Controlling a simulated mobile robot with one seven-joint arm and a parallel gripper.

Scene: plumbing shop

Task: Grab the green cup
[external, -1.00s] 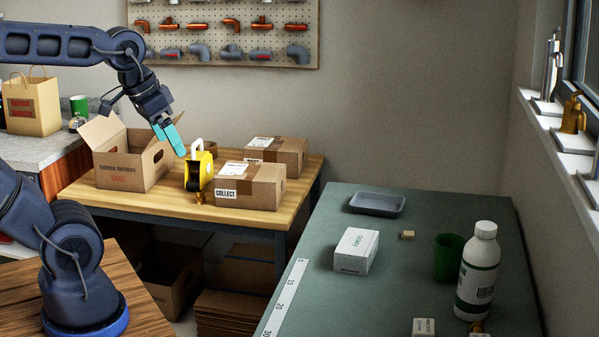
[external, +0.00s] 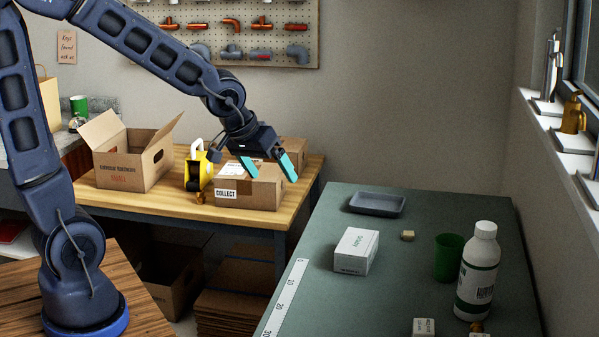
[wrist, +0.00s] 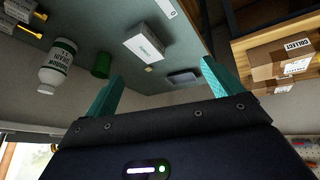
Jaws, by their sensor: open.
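A green cup (external: 449,257) stands upright on the green-topped table at right, just left of a white bottle with a green label. It also shows in the wrist view (wrist: 102,66), left of my fingers. Another green cup-like can (external: 79,105) stands on the grey counter at the far left. My gripper (external: 270,168) is open and empty, with teal fingers apart in front of the cardboard boxes on the wooden table. It is well to the left of the cup on the green table and higher. Its fingers also show in the wrist view (wrist: 162,90).
The green-topped table (external: 400,300) also holds a white box (external: 356,251), a grey tray (external: 377,204), the bottle (external: 478,270) and small items. A COLLECT box (external: 249,188), a yellow tape dispenser (external: 198,170) and an open carton (external: 130,155) stand on the wooden table.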

